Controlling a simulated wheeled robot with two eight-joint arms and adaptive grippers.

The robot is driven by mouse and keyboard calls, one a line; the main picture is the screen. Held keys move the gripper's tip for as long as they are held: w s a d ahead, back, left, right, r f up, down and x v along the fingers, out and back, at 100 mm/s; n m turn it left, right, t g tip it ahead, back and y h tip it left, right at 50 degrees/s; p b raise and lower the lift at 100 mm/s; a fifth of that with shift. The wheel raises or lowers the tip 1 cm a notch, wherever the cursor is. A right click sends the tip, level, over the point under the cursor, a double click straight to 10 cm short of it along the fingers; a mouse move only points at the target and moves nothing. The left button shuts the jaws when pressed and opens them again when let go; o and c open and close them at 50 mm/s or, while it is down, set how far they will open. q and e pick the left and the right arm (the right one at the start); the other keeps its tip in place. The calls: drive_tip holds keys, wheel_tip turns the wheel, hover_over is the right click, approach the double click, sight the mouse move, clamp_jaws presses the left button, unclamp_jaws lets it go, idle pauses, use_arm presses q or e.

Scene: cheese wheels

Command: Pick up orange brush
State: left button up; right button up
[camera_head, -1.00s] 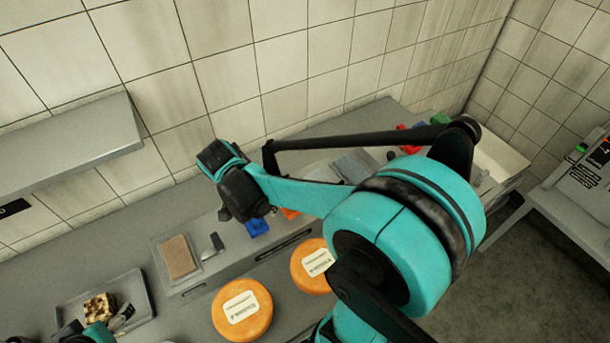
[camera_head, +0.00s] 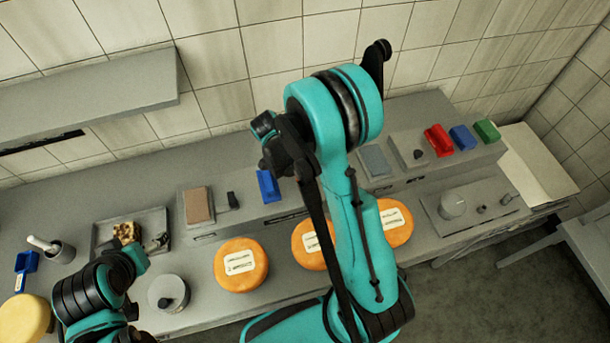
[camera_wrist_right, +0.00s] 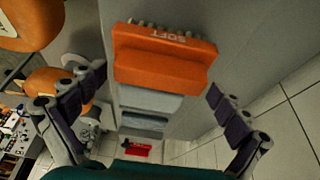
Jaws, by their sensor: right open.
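The orange brush (camera_wrist_right: 165,62), marked SOFT with its bristles at the far edge, lies ahead of my right gripper (camera_wrist_right: 156,84) in the right wrist view. The two fingers are spread wide on either side of it, and no contact shows. In the head view my right arm hides the brush, and the right fingertips cannot be made out.
A blue brush (camera_head: 268,186) and a brown block (camera_head: 198,205) stand on the raised ledge. Red (camera_head: 438,140), blue (camera_head: 462,137) and green (camera_head: 487,131) brushes stand further right. Cheese wheels (camera_head: 241,264) line the counter in front. A tray (camera_head: 103,222) holds a cheese piece at left.

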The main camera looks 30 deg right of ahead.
sight(305, 170)
drive_tip(key=shift+f, duration=0.3)
drive_tip(key=c, duration=1.1)
drive_tip(key=shift+r, duration=0.2)
drive_tip(key=shift+c, duration=0.2)
drive_tip(key=r, duration=0.4)
drive_tip(key=shift+s+r, duration=0.2)
drive_tip(key=shift+s, duration=0.1)
drive_tip(key=s+r+p, duration=0.1)
drive_tip(key=s+r, duration=0.5)
drive_tip(key=s, duration=0.5)
drive_tip(key=shift+r, duration=0.2)
